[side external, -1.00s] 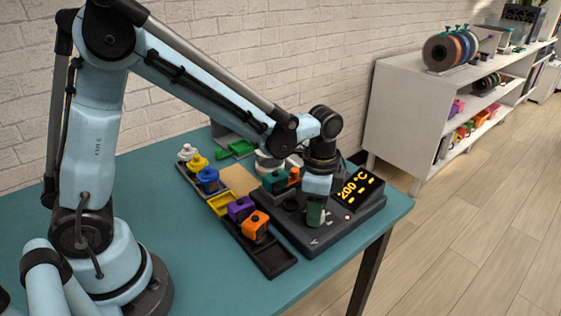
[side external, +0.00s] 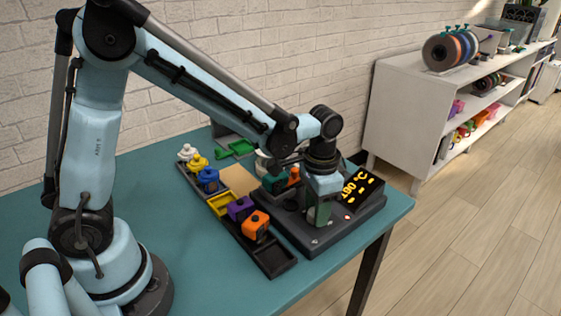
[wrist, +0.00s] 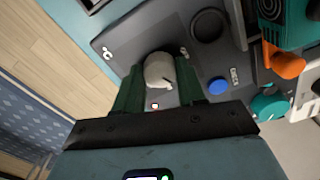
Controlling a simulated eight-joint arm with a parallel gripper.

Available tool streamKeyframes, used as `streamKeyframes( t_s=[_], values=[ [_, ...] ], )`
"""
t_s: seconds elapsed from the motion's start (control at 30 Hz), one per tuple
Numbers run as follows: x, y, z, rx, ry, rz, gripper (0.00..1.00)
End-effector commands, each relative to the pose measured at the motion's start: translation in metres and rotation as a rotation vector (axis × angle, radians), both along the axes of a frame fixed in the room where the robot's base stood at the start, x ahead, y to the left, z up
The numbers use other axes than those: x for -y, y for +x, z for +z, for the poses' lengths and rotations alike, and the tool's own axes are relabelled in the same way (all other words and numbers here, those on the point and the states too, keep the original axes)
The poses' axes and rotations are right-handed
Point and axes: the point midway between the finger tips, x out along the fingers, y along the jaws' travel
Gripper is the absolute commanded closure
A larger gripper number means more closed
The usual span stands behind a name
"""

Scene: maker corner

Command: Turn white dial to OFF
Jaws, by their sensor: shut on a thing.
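The white dial (wrist: 158,70) is on the dark grey control panel (wrist: 122,42) and has a pointer-like notch on its near edge. My gripper (wrist: 162,88) has its green fingers shut on both sides of the dial. In the side external view my gripper (side external: 319,213) points straight down onto the front of the panel, and its fingers hide the dial. The lit display (side external: 361,189) beside it appears to read 190 °C in yellow. The dial's OFF mark cannot be made out.
A blue button (wrist: 217,86), a teal knob (wrist: 268,106) and an orange part (wrist: 284,63) are close to my gripper. A dark tray (side external: 272,262) with coloured blocks lies left of the panel. The table (side external: 205,262) is clear at the front left.

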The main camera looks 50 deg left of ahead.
Motion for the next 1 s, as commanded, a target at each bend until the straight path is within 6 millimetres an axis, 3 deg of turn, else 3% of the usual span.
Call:
streamKeyframes(
  t_s=[1.0],
  values=[
    [0.0, -0.0002, 0.0003, -0.001, 0.0, 0.928, 0.91]
  ],
)
